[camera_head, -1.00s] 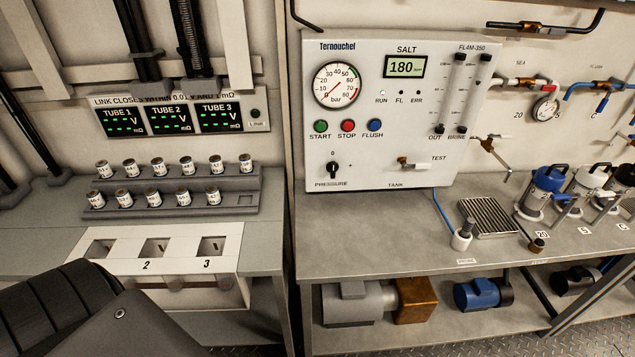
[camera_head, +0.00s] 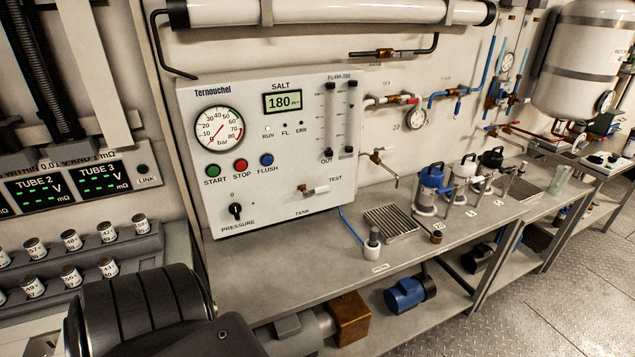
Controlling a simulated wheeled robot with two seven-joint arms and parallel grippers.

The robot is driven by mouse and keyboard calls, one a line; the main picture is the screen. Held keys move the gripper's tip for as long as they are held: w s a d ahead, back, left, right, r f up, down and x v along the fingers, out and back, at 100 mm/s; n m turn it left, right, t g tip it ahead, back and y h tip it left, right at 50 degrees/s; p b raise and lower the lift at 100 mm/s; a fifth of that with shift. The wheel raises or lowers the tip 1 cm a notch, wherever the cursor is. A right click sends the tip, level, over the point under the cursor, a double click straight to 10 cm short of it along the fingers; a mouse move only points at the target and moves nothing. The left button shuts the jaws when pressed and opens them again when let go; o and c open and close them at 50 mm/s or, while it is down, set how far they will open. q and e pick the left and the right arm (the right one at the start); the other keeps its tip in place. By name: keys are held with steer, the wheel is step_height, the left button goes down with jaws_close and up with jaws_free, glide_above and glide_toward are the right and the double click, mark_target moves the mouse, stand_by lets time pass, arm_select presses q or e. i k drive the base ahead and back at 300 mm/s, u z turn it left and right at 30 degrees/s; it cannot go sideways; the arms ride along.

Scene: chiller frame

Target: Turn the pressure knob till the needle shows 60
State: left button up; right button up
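The black pressure knob (camera_head: 236,211) is at the lower left of the white Ternouchel panel (camera_head: 320,225), above the word PRESSURE. A "0" is marked above it. The round white bar gauge (camera_head: 219,128) is at the panel's upper left, with a green arc and a red part at the high end. Its thin red needle slants from lower left to upper right. It is too small to read surely, but seems to point low, near 0. Neither gripper is in view. A dark link of my arm fills the lower left, below the panel, and nothing touches the knob.
Green, red and blue buttons (camera_head: 240,166) sit between gauge and knob. A test tap (camera_head: 318,190) sticks out right of the knob. The grey bench (camera_head: 290,270) is clear below the panel. A drain grate (camera_head: 390,222) and blue-lidded container (camera_head: 431,186) stand to the right.

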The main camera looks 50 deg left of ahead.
mark_target(234, 209)
steer(key=z, duration=0.55)
steer(key=i, duration=1.3)
steer(key=u, duration=2.4)
